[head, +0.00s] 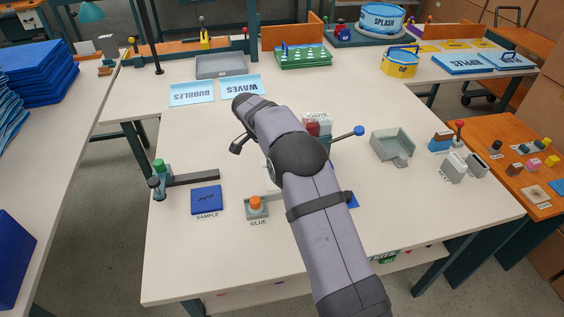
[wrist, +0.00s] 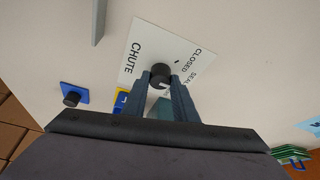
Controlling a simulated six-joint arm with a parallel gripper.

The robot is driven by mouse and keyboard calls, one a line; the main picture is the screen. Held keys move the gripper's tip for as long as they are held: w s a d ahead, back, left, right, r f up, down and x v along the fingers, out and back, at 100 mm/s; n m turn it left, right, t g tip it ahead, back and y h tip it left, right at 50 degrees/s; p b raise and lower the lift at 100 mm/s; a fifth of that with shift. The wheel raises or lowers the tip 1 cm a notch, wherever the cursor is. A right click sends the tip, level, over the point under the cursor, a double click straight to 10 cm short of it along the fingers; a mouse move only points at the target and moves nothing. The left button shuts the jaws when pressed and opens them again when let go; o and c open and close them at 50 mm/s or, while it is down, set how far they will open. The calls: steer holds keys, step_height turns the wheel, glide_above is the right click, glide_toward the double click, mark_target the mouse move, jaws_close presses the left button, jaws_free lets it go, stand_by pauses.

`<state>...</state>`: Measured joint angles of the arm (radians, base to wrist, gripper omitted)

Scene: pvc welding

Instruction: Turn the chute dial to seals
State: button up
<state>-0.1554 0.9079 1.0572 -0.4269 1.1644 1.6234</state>
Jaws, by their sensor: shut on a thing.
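The chute dial (wrist: 160,69) is a round black knob on a white plate (wrist: 140,35) in the wrist view. The plate reads CHUTE, CLOSED and a partly hidden word beginning SEAL. My gripper (wrist: 162,77) has one finger on each side of the knob and is shut on it. A small white mark shows on the knob between the fingers, but I cannot tell for sure which label it faces. In the head view my own arm hides the dial and the fingers.
In the wrist view a blue block with a black knob (wrist: 73,95) lies left of the dial. In the head view a blue-ball lever (head: 358,131) and a grey open tray (head: 393,148) stand right of my arm. The orange-topped GLUE piece (head: 256,206) and blue SAMPLE tile (head: 206,199) lie left.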

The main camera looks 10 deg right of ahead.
stand_by(0.4)
steer(key=o, duration=1)
steer(key=shift+o, duration=0.2)
steer(key=shift+r, duration=0.1)
steer(key=v, duration=0.7)
steer(key=shift+r, duration=0.15)
